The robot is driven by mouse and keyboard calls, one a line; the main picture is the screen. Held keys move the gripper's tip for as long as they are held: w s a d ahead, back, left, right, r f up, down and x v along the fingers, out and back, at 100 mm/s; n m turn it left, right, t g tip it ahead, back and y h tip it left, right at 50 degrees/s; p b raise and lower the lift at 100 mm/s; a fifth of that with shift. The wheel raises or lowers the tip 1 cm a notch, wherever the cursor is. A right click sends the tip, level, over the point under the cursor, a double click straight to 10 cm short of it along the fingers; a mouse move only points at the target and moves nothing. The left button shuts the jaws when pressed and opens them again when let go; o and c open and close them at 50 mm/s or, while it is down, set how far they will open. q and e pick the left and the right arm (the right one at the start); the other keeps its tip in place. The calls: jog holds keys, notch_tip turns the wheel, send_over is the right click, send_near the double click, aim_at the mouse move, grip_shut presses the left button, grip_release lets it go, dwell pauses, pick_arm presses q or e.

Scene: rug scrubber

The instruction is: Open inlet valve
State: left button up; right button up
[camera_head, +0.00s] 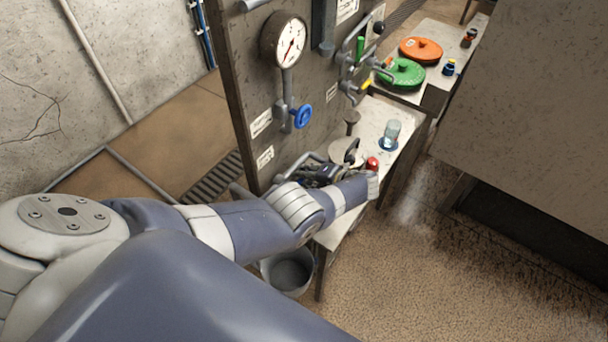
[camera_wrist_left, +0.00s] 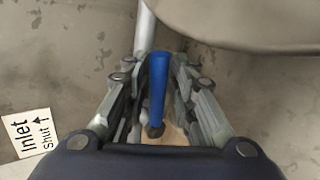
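A blue lever handle (camera_wrist_left: 157,85) stands between the fingers of my left gripper (camera_wrist_left: 158,75) in the left wrist view. Narrow gaps show on both sides of it, so the fingers look open around it; light contact cannot be ruled out. A white label (camera_wrist_left: 30,133) reading "Inlet Shut" with an arrow is at the left of that view. In the head view my left gripper (camera_head: 322,174) is at the lower panel (camera_head: 250,65), above the bench, and the lever is not clearly visible there. My right gripper is not in view.
A glass (camera_head: 390,133) and a red-topped item (camera_head: 372,164) stand on the bench close to my left wrist. A bucket (camera_head: 288,272) is below.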

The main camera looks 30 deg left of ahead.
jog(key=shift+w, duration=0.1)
pick_arm(q)
jog(key=v, duration=1.2)
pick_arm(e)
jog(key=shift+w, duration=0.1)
